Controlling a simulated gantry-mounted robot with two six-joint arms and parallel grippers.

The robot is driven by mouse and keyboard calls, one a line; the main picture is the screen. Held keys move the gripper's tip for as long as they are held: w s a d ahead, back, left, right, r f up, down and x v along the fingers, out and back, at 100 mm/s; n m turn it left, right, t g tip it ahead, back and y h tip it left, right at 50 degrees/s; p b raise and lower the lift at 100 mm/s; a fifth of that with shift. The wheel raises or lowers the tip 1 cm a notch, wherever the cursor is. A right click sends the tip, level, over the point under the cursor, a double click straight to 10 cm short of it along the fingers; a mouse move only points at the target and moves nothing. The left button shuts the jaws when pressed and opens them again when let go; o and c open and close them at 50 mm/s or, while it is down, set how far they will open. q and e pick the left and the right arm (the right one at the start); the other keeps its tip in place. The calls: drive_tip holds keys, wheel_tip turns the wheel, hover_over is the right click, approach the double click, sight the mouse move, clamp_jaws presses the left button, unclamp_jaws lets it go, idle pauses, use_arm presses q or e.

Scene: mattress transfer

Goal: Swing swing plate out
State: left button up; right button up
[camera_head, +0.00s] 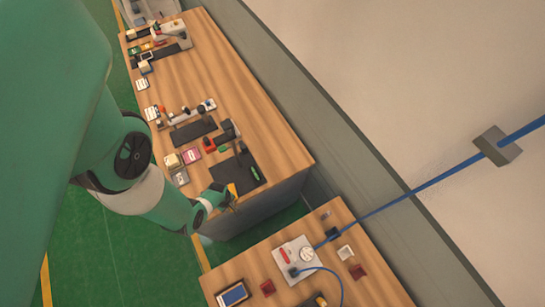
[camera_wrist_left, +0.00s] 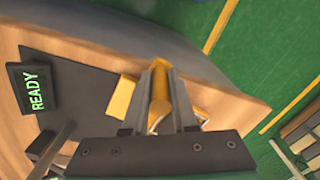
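My left gripper (camera_head: 227,200) is at the near corner of the far wooden table, beside a dark flat plate (camera_head: 238,174). In the left wrist view, its two grey fingers (camera_wrist_left: 161,92) stand close on both sides of a yellow cylindrical handle (camera_wrist_left: 159,84) and appear shut on it. A yellow block (camera_wrist_left: 123,97) is just left of the fingers. The dark plate (camera_wrist_left: 75,75) also shows there, with a black "READY" sign (camera_wrist_left: 36,89) on it. I cannot tell for sure which part is the swing plate. My right gripper is not in view.
The far wooden table (camera_head: 235,90) holds several small devices. A nearer wooden table (camera_head: 370,285) carries a white plate (camera_head: 297,259) and a blue cable (camera_head: 420,187) running to a grey block (camera_head: 497,146). A gap with green floor separates the tables.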

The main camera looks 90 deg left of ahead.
use_arm(q)
drive_tip(key=o, duration=0.4)
wheel_tip(320, 180, up, 7)
drive_tip(key=p, duration=0.4)
drive_tip(key=shift+f, duration=0.15)
drive_tip(key=shift+r, duration=0.45)
